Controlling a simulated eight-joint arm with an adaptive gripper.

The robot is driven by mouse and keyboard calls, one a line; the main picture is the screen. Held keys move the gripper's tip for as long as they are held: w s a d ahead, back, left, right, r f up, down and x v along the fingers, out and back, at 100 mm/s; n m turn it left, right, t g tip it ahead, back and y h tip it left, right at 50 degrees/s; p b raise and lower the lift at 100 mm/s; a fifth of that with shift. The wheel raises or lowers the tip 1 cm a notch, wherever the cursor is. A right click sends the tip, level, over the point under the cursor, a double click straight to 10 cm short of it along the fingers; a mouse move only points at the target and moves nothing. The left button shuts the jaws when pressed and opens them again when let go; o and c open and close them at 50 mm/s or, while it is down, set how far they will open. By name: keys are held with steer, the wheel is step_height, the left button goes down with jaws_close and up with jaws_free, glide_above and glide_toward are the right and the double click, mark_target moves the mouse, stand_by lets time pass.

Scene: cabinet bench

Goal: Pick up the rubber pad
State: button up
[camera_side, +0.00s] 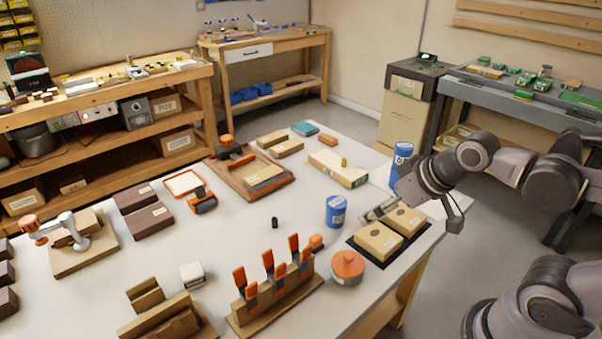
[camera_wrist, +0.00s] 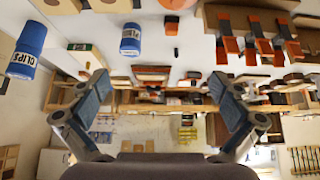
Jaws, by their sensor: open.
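No object in view is plainly marked as the rubber pad. A thin black mat (camera_side: 418,240) lies under two tan boxes at the table's right corner and may be it; I cannot tell for sure. A small black piece (camera_side: 275,222) stands alone mid-table and also shows in the wrist view (camera_wrist: 175,52). My gripper (camera_side: 372,213) is beside and just above the tan boxes (camera_side: 380,240), pointing left across the table. In the wrist view my gripper (camera_wrist: 160,92) has its fingers wide apart with nothing between them.
A blue can (camera_side: 336,211) stands left of my gripper, and a blue CLIPS can (camera_side: 401,160) behind it. A round orange-topped container (camera_side: 347,268) and a wooden rack with orange clamps (camera_side: 275,285) stand in front. The middle of the white table (camera_side: 240,235) is mostly clear.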

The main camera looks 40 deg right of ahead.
steer(key=c, duration=1)
steer(key=shift+o, duration=0.2)
steer(key=n+g, duration=0.7)
steer(key=n, duration=1)
glide_above(316, 236)
step_height(316, 236, down, 8)
steer(key=shift+a+f+n, duration=0.3)
steer(key=shift+f+n, duration=0.1)
steer(key=shift+f, duration=0.35)
steer(key=shift+d+f, duration=0.15)
steer(key=shift+f, duration=2.4)
steer(key=shift+d+f, duration=0.1)
steer(key=shift+f, duration=2.45)
